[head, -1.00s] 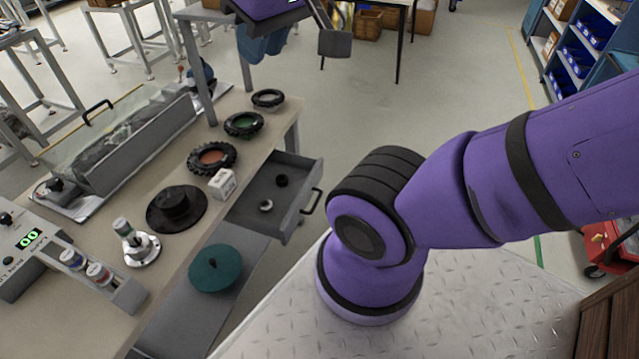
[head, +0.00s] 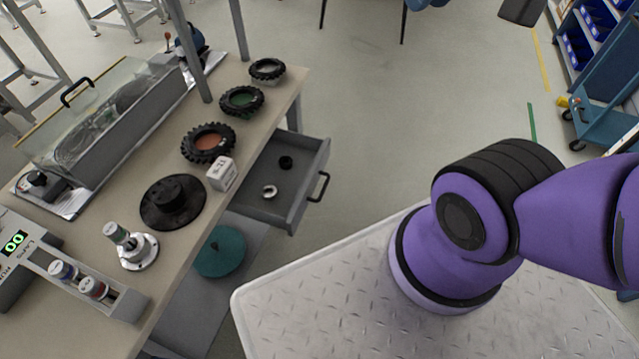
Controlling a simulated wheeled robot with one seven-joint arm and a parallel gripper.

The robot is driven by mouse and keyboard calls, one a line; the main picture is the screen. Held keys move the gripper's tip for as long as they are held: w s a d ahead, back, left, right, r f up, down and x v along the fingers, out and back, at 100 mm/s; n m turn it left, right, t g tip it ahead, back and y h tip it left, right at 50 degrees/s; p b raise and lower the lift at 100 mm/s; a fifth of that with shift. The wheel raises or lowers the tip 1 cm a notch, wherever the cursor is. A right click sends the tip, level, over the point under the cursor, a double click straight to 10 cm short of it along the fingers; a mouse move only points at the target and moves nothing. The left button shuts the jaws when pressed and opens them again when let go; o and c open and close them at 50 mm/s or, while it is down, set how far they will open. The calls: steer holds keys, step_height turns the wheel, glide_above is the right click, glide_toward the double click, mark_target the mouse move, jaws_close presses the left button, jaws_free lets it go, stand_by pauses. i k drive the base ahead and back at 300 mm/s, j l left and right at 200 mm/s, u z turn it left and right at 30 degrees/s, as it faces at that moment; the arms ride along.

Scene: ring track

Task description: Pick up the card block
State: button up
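The card block is most likely the small white block (head: 221,174) with faint dark marks on its side. It stands on the workbench near its right edge, beside the open drawer and just below a black tyre with an orange centre. My purple arm is at the right of the picture.
The workbench (head: 165,245) holds several tyres (head: 208,143), a black disc (head: 172,202), a metal-based fitting (head: 138,250) and a counter box (head: 18,245). An open drawer (head: 283,180) with two small rings juts out right. A teal disc (head: 220,252) lies lower.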

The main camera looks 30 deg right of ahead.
mark_target(222, 173)
steer(key=j+u, duration=0.8)
steer(key=k+l, duration=0.05)
steer(key=l, duration=0.05)
